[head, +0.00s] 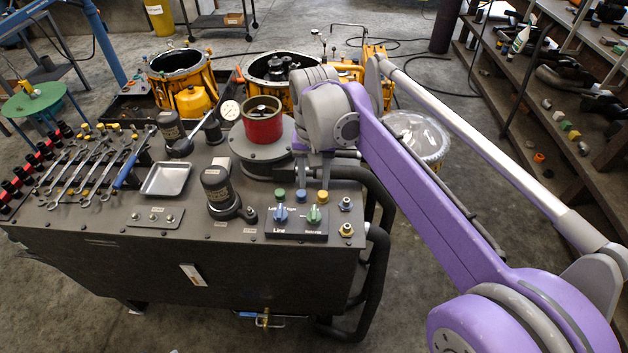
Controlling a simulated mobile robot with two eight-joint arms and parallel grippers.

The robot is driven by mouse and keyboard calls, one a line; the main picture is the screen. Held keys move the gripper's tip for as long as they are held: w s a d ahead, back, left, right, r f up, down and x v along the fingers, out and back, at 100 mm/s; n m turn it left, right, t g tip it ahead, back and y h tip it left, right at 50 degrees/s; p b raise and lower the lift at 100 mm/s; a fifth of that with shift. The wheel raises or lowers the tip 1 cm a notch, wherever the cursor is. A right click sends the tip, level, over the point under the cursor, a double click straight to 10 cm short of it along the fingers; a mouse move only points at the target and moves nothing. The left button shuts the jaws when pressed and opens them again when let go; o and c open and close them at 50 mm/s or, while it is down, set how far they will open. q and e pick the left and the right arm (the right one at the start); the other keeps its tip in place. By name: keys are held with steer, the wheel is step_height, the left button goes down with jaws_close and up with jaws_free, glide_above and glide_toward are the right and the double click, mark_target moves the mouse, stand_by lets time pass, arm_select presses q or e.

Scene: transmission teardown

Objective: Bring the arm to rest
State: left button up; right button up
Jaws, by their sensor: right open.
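My right arm (420,185) is purple and grey and comes in from the lower right over the bench. My right gripper (313,180) points down above the right end of the dark bench (120,270). Its two grey fingers are apart with nothing seen between them. It is just behind the control panel (297,226) with its blue and green knobs. I cannot tell whether the fingertips touch the bench. My left gripper is not in view.
A red cylinder (262,124) stands on a round grey base left of the gripper. Wrenches (75,178) and a metal tray (166,179) lie further left. Yellow housings (184,80) stand behind. A shelf (545,110) stands at right. Black hoses (378,245) bend around the bench's right end.

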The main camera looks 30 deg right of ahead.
stand_by(0.3)
steer(key=s+a+f+n+t, duration=0.2)
steer(key=s+a+f+n, duration=0.1)
steer(key=s+f, duration=0.3)
steer(key=s+a+f+n+t, duration=0.3)
steer(key=s+f, duration=0.3)
steer(key=s, duration=0.3)
steer(key=shift+s+a+f+p, duration=0.2)
steer(key=shift+s+a+p, duration=0.15)
steer(key=shift+s+p, duration=0.1)
steer(key=shift+w, duration=0.1)
stand_by(0.8)
